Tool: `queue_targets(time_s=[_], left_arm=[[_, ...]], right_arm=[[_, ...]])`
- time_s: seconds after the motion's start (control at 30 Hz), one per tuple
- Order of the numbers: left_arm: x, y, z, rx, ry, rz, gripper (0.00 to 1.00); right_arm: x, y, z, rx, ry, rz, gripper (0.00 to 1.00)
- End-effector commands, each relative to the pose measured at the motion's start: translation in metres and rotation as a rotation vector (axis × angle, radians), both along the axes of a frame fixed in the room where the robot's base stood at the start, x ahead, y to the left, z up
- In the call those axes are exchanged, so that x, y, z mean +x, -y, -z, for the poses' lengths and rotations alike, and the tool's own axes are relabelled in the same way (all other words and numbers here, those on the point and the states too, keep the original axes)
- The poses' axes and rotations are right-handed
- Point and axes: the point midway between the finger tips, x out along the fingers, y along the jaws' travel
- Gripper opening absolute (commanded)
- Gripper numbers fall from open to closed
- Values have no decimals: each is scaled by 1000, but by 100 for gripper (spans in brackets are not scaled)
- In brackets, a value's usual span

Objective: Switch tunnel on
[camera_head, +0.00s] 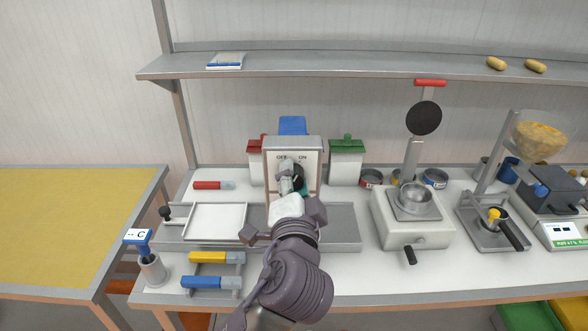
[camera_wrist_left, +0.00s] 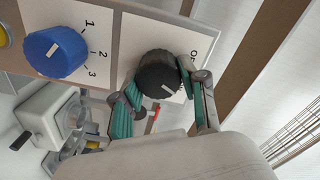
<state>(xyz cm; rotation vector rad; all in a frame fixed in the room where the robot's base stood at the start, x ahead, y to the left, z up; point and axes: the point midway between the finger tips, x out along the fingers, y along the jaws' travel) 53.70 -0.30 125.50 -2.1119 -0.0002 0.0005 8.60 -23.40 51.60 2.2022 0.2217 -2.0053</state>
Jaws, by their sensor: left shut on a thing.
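The tunnel's front panel (camera_head: 311,170) is white with a grey frame and has OFF and ON printed near its top in the head view. In the left wrist view, a black knob (camera_wrist_left: 156,68) with a white pointer mark sits on this panel, beside a partly hidden label. My left gripper (camera_wrist_left: 164,84) has its teal finger pads on either side of the knob and is shut on it. In the head view, my left gripper (camera_head: 292,180) and wrist cover most of the knob, so its setting is hard to tell. My right gripper is not in view.
A blue knob (camera_wrist_left: 56,52) marked 1, 2, 3 is beside the black one. A white tray (camera_head: 214,222) lies to the left, and a waffle-iron-like machine (camera_head: 411,232) stands to the right. Red and green (camera_head: 346,160) lidded containers flank the panel. A shelf (camera_head: 330,68) runs above.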

Motion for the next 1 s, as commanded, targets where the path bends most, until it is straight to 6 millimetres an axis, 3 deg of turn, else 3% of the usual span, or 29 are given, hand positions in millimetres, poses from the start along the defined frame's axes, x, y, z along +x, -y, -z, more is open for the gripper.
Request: queue_targets(time_s=[0.2, 0.77, 0.8, 0.9, 1.0], left_arm=[[0, 0, -1, 73, 0, 0, 8], [0, 0, 0, 101, 2, -1, 8], [0, 0, 0, 101, 2, -1, 49], [0, 0, 0, 100, 1, 0, 66], [0, 0, 0, 99, 1, 0, 68]], right_arm=[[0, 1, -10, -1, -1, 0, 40], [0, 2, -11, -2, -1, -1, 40], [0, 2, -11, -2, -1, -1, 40], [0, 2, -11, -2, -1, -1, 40], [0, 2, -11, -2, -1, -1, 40]])
